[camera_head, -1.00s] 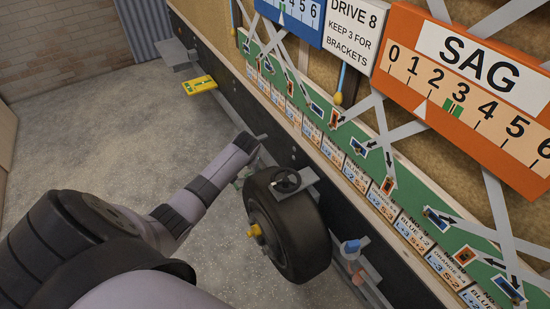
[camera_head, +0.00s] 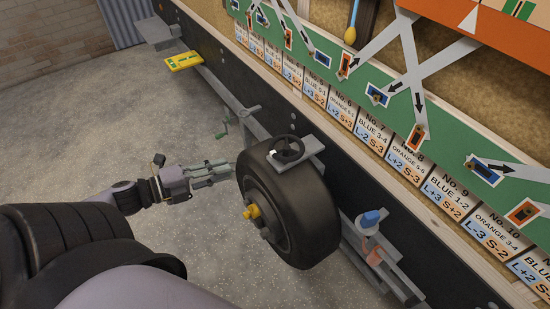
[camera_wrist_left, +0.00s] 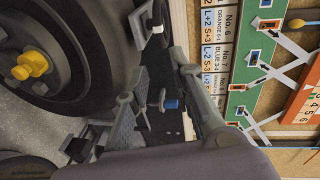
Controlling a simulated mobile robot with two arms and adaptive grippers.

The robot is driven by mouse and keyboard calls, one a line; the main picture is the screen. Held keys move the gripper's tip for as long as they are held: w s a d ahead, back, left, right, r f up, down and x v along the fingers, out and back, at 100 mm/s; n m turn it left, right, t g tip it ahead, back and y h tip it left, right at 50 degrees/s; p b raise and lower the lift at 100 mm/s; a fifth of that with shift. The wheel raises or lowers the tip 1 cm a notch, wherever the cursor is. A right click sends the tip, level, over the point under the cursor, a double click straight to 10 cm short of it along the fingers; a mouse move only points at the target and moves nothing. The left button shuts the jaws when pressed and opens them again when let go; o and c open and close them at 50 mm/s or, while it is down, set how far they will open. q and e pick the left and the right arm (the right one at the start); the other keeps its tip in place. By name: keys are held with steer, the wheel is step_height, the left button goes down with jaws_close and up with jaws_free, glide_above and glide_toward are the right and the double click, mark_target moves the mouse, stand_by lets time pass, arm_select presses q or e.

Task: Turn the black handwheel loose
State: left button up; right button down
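The black handwheel (camera_head: 287,150) sits on a grey bracket at the top of a large black tyre (camera_head: 305,215) in the head view. A small white mark shows on its rim. In the left wrist view part of the handwheel (camera_wrist_left: 151,16) shows at the top edge, beside the tyre. My left gripper (camera_head: 232,169) points right, left of the tyre and apart from the handwheel. In the left wrist view its fingers (camera_wrist_left: 155,82) stand apart with nothing held between them. The fingertips lie close to the tyre's edge in the head view. My right gripper is not in view.
A yellow hub (camera_head: 251,212) sticks out of the tyre's face. A blue-topped fitting (camera_head: 370,219) stands right of the tyre on the dark rail. Open floor is at left.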

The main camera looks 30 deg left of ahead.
mark_target(276, 154)
arm_select(q)
steer(key=x, duration=1.7)
steer(key=shift+w+a+f, duration=0.1)
steer(key=shift+f, duration=0.05)
jaws_close()
